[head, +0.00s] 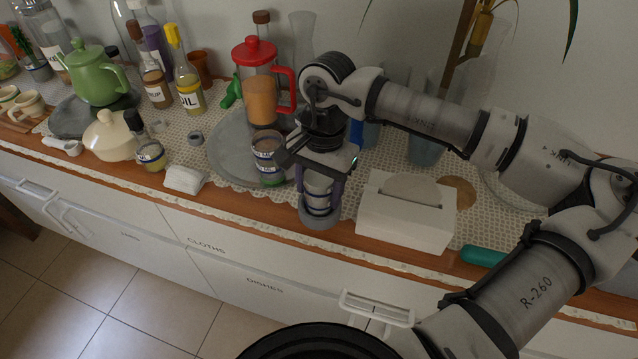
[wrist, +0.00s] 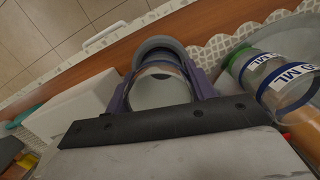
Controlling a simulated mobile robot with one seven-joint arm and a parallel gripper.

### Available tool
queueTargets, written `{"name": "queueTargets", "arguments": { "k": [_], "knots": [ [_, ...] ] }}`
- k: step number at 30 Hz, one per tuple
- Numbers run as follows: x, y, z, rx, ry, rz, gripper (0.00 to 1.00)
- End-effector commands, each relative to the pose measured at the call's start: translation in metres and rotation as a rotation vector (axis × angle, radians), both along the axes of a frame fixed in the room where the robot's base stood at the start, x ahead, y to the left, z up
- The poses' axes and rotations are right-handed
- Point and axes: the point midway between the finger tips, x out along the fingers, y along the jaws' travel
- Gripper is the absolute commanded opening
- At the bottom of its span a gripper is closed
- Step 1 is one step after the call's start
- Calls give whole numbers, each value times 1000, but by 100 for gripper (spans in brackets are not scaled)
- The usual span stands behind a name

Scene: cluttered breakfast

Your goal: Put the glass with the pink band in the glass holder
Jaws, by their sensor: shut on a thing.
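My gripper (head: 322,190) is shut on a clear glass (head: 318,183) near the front edge of the counter. In the wrist view the purple fingers (wrist: 160,95) press on either side of the glass (wrist: 158,88). No pink band shows clearly on it; a dark band shows in the head view. A round grey holder (head: 321,220) is at the glass's lower end, and its rim (wrist: 157,43) curves beyond the glass in the wrist view. The two overlap in both views. I cannot tell how deep the glass is inside the holder.
A jar with a blue-and-white label (head: 266,147) stands just left of my gripper on a grey round tray (head: 226,150). A white box (head: 405,222) is close on the right. A red-lidded jug (head: 258,85) stands behind. The counter's front edge is close.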

Motion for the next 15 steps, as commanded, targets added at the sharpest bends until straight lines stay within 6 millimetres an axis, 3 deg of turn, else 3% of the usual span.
{"name": "queueTargets", "arguments": {
  "k": [11,12,15],
  "knots": [
    [0,0,-5,0,-1,0,28],
    [0,0,-4,0,-1,0,56],
    [0,0,-3,0,-1,0,69]
  ]
}}
